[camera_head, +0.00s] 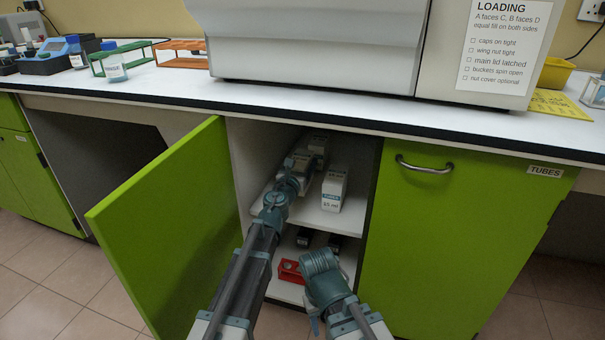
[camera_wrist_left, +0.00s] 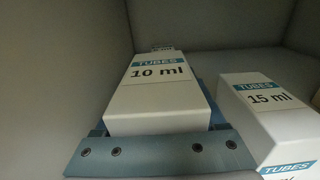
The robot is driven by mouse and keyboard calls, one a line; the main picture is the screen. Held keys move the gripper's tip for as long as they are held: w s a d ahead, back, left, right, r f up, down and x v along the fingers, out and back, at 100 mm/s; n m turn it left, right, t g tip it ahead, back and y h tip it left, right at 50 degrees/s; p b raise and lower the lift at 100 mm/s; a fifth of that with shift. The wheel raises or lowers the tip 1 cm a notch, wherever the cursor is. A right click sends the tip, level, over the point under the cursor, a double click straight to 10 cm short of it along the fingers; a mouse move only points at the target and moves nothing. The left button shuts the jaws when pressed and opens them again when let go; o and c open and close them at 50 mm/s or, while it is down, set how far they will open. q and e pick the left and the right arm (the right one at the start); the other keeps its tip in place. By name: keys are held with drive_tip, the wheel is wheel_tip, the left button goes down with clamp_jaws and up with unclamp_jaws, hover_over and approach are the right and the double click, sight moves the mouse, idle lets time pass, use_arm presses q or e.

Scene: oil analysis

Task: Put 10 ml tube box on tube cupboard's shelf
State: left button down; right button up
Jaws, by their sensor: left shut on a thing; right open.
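The white 10 ml tube box (camera_wrist_left: 158,95) lies in my left gripper (camera_wrist_left: 160,110), with its blue "TUBES" label facing up in the left wrist view. In the head view my left arm reaches into the open tube cupboard (camera_head: 240,165), and the left gripper (camera_head: 300,163) is over the upper shelf (camera_head: 312,217). The arm partly hides the held box there. I cannot tell whether the box touches the shelf. My right gripper (camera_head: 318,262) is open in front of the lower compartment, below the left one.
A white 15 ml tube box (camera_head: 333,190) stands just right of the held box; it also shows in the left wrist view (camera_wrist_left: 262,115). A red rack (camera_head: 290,271) sits on the lower shelf. The green door (camera_head: 165,230) stands open at left; the right door (camera_head: 450,235) is closed.

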use_arm(q)
drive_tip(key=shift+f+b, duration=1.7)
drive_tip(key=shift+f, duration=0.05)
drive_tip(key=shift+f, duration=0.1)
drive_tip(key=shift+f, duration=0.15)
unclamp_jaws()
drive_tip(key=shift+r, duration=0.25)
drive_tip(key=shift+s, duration=0.2)
drive_tip(key=v, duration=1.1)
drive_tip(key=shift+s+a, duration=0.15)
drive_tip(key=shift+s, duration=0.15)
